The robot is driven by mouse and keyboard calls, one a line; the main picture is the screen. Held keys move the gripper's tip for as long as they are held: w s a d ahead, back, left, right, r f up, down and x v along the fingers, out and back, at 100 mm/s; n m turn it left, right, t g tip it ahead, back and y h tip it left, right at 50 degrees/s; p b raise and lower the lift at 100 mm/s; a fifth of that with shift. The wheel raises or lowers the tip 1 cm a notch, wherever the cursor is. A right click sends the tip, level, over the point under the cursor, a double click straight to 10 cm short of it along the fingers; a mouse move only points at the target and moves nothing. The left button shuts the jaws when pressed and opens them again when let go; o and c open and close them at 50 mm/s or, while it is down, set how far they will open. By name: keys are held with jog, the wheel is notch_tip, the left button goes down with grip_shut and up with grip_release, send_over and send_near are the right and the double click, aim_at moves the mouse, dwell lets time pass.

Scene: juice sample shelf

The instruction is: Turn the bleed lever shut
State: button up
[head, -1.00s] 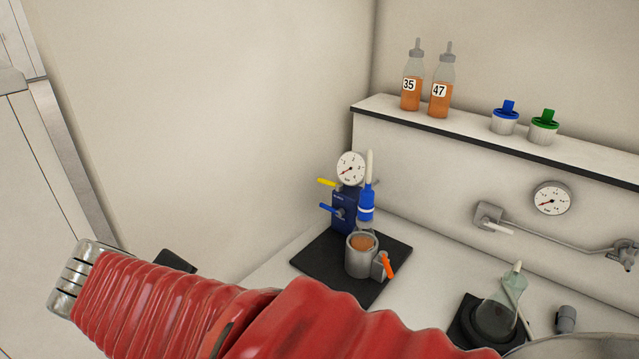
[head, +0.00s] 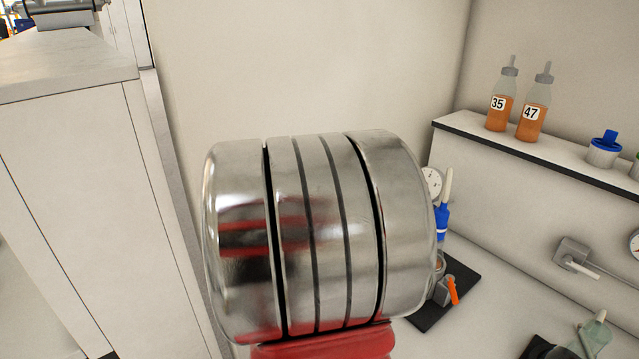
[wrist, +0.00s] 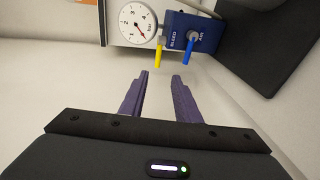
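The yellow bleed lever (wrist: 158,53) shows in the wrist view, beside the word BLEED on a dark blue block (wrist: 194,30). Its free end points down towards my gripper. A blue lever (wrist: 188,50) sits just right of it, by the label AIR. My gripper (wrist: 161,75) is open and empty, its two purple fingers apart. The fingertips appear just below the yellow lever's end in the picture, with no contact visible; depth is hard to judge. In the head view my arm hides the block, both levers and my gripper.
A round pressure gauge (wrist: 138,23) sits left of the levers. A dark mat (wrist: 265,45) lies to the right. In the head view, a cup with an orange lever (head: 453,290) stands near the block, and bottles 35 (head: 500,98) and 47 (head: 534,108) stand on a shelf.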

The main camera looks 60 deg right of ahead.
jog(key=shift+s+d, duration=0.1)
jog(key=shift+d, duration=0.4)
jog(key=x, duration=1.3)
jog(key=shift+s+d+r, duration=0.1)
jog(key=shift+d, duration=0.35)
jog(key=shift+c, duration=0.5)
grip_shut()
